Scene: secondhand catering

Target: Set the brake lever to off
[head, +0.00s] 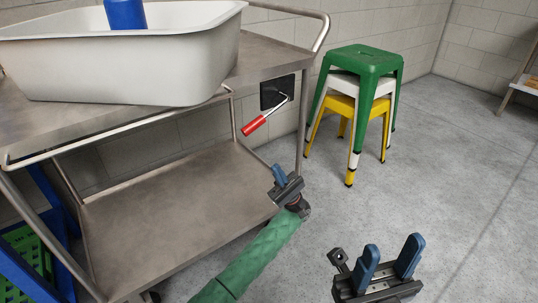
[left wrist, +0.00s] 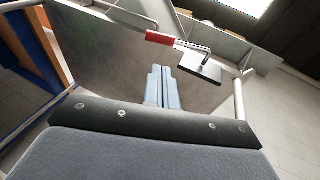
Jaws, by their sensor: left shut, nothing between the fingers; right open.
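The brake lever (head: 254,124) has a red grip on a bent metal rod. It is mounted on a black plate (head: 269,95) at the right end of the steel trolley, and the grip points down to the left in the head view. The lever also shows in the left wrist view (left wrist: 161,39), with its plate (left wrist: 201,66) beside it. My left gripper (head: 278,173) is below the lever, apart from it, with its blue fingers (left wrist: 159,86) shut and empty. My right gripper (head: 390,258) is open and empty above the floor at lower right.
The trolley (head: 170,205) has two steel shelves; a white basin (head: 140,65) with a blue object (head: 125,14) stands on top. Stacked green, white and yellow stools (head: 363,70) stand right of it.

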